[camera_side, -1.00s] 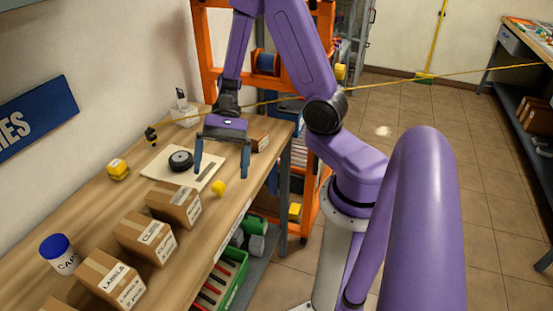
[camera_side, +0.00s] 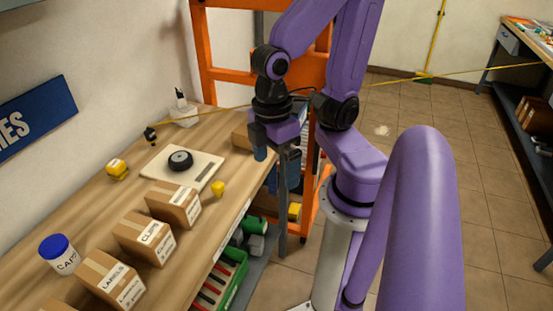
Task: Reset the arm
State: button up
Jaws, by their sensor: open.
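My gripper (camera_side: 278,160) is at the right edge of the wooden workbench (camera_side: 225,205), above the bench top and close to my own base. Its blue fingers are spread apart with nothing seen between them. My arm is folded back more upright, with the elbow out of the top of the view. A pale board (camera_side: 204,170) lies on the bench left of my gripper, with a black round part (camera_side: 180,160) on it. A small yellow piece (camera_side: 218,188) lies just beside the board.
Cardboard boxes (camera_side: 144,238) line the bench front, with a blue-lidded jar (camera_side: 59,254) behind them. A yellow item (camera_side: 117,169) sits near the wall. Another box (camera_side: 241,136) is close behind my gripper. An orange rack (camera_side: 204,50) stands behind.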

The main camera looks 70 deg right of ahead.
jog(key=shift+s+a+r+n+t, duration=0.15)
jog(key=shift+r+n+t, duration=0.2)
jog(key=shift+n, duration=0.25)
